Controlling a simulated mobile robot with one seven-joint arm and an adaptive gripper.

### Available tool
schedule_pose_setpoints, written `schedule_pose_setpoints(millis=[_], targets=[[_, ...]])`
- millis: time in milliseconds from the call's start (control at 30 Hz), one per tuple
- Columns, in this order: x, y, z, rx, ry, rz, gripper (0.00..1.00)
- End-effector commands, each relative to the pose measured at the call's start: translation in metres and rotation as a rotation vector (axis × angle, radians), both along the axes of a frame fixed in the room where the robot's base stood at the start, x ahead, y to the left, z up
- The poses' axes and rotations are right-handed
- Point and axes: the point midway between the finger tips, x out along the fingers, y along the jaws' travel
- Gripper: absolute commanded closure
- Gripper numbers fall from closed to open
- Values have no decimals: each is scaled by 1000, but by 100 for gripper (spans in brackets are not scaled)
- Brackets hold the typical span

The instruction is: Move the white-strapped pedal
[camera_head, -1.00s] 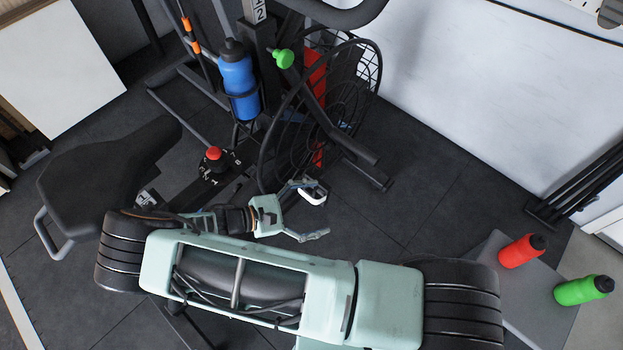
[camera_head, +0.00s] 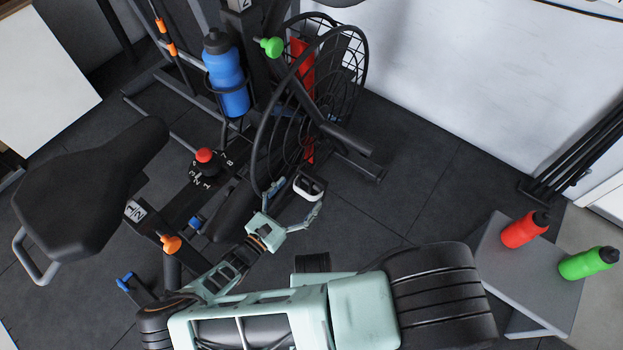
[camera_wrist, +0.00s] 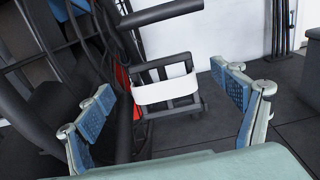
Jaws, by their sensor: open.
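The white-strapped pedal (camera_head: 308,187) sits low on the front side of the exercise bike, beside its round caged fan wheel. In the wrist view the pedal (camera_wrist: 166,91) is a dark frame with a broad white strap across it, near the middle of the picture. My gripper (camera_head: 296,198) is open and empty, with its fingers spread toward the pedal. In the wrist view the blue-padded fingers stand to the left and right of the pedal, with gaps on both sides. I cannot tell whether the fingertips reach past its near edge.
The bike's fan wheel (camera_head: 310,100) and a dark bar (camera_head: 345,138) stand close behind the pedal. The black seat (camera_head: 85,190) is at left. A grey platform (camera_head: 515,285) with a red bottle (camera_head: 525,229) and a green bottle (camera_head: 588,263) is at right. Dark floor right of the pedal is clear.

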Motion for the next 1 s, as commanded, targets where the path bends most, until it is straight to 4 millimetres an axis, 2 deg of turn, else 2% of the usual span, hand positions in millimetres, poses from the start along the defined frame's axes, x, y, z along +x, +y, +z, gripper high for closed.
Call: schedule_pose_setpoints(millis=[100,300,467,733,1000], targets=[[19,-16,-1,-3,-2,-2,13],[41,-33,-1,-1,0,-2,13],[49,-39,0,0,0,-1,13],[50,-39,0,0,0,-1,13],[50,-39,0,1,1,-1,42]])
